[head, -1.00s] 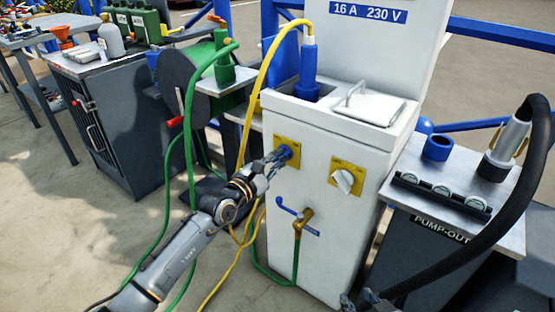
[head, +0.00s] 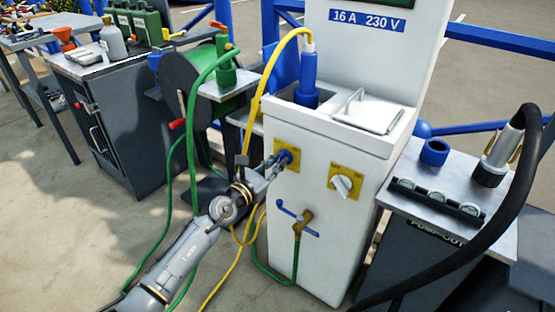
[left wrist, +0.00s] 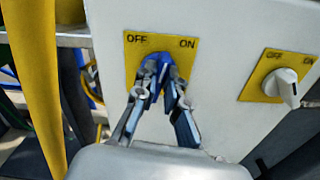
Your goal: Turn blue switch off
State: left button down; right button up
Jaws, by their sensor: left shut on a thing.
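The blue switch (head: 290,154) sits on a yellow plate on the front of the white pedestal (head: 330,235). In the left wrist view the blue switch (left wrist: 160,68) is between the OFF and ON marks of its plate (left wrist: 131,62). My left gripper (head: 274,164) is shut on the blue switch, its two fingers on either side of it. It also shows in the left wrist view (left wrist: 162,85). The fingers cover part of the switch, so I cannot tell its exact angle. My right gripper is not in view.
A white switch (head: 343,184) on its own yellow plate is to the right. A brass tap with a blue lever (head: 298,218) is below. A yellow cable (head: 266,85) and green hose (head: 190,110) hang near my left arm. The pump-out stand (head: 425,225) is right of the pedestal.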

pick_arm(q)
jog(key=n+p, duration=0.1)
jog(key=n, duration=0.2)
jog(key=shift+n, duration=0.4)
jog(key=shift+a+n, duration=0.1)
jog(key=shift+n, duration=0.3)
jog(key=shift+w+a+f+n+p, duration=0.1)
jog(key=shift+n+p, duration=0.55)
jog(key=shift+n, duration=1.05)
jog(key=shift+w+a+f+n+p, duration=0.1)
jog(key=shift+n+p, duration=0.5)
jog(key=shift+n, duration=1.1)
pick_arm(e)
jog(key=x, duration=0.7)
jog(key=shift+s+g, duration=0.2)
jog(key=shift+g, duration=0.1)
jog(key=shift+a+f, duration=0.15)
pick_arm(q)
jog(key=c, duration=1.4)
grip_release()
